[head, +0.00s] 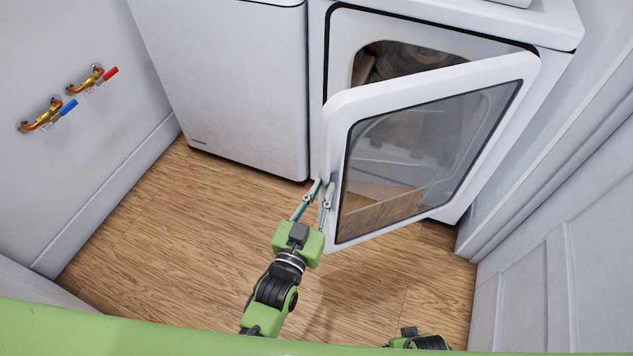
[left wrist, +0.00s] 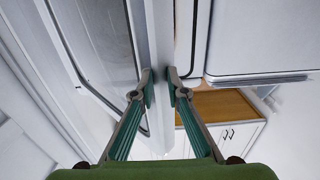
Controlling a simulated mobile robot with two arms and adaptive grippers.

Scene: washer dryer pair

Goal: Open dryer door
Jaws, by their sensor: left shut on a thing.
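The dryer (head: 558,32) stands at the upper right in the head view. Its white door (head: 430,87), with a dark-framed window, is swung partly open, hinged on the right side. The drum opening (head: 400,62) shows behind it. My left gripper (head: 325,190) is shut on the door's free left edge, low down. In the left wrist view the two fingertips (left wrist: 160,76) lie on either side of the white door edge (left wrist: 160,35). My right gripper is out of view.
A white washer (head: 230,80) stands left of the dryer. Water taps (head: 65,100) with red and blue handles are on the left wall. The wood floor (head: 180,240) in front is clear. A white panelled surface (head: 560,250) stands close on the right.

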